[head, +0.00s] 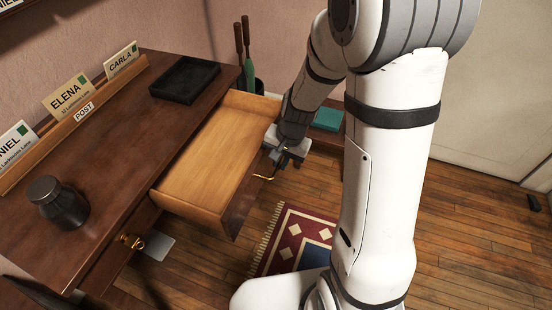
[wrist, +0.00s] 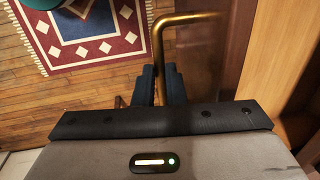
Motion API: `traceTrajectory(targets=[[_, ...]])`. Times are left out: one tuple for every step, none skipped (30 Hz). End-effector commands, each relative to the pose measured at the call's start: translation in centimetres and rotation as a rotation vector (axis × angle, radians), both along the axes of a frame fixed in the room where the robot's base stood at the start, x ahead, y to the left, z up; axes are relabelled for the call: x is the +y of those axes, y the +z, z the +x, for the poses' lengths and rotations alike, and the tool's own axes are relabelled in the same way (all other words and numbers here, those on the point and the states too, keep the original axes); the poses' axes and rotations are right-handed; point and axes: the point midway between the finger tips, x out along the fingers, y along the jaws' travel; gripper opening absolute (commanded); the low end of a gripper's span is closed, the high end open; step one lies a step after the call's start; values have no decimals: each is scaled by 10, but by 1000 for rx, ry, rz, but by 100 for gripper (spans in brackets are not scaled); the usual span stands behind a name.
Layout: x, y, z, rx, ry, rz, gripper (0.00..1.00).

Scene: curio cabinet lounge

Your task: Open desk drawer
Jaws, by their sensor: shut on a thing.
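The desk drawer (head: 208,158) is pulled well out of the dark wooden desk (head: 125,125), and the visible part of its pale inside is empty. Its brass handle (head: 264,177) is on the drawer's front, and it also shows in the wrist view (wrist: 188,19) as a bent bar. My gripper (head: 280,156) is at the drawer's front, shut on the handle. My arm hides part of the drawer's far side in the head view.
A second drawer with a brass knob (head: 131,241) is at the desk's near end. A dark jar (head: 58,203), a black tray (head: 185,80) and name cards (head: 70,97) in a wooden rack stand on top. A patterned rug (head: 291,240) lies on the floor below.

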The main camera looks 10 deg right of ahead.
Motion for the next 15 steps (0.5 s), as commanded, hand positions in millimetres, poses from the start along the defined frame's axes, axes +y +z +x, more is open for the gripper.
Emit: traceTrajectory(targets=[[0,4,6,-20,-2,-2,0],[1,4,6,-19,0,-2,0],[1,4,6,-20,2,-1,0],[2,4,6,-20,3,-1,0],[3,5,6,-19,5,-1,0],[3,5,6,-20,6,-1,11],[4,5,6,-21,7,-2,14],[4,5,6,-20,8,-1,16],[5,4,5,-18,9,-1,20],[5,4,5,-17,10,-2,22],[6,4,4,-15,12,-1,24],[6,3,4,-14,13,-1,28],[6,3,3,-13,13,-1,30],[6,3,3,-12,14,-1,33],[7,3,3,-11,14,-1,33]])
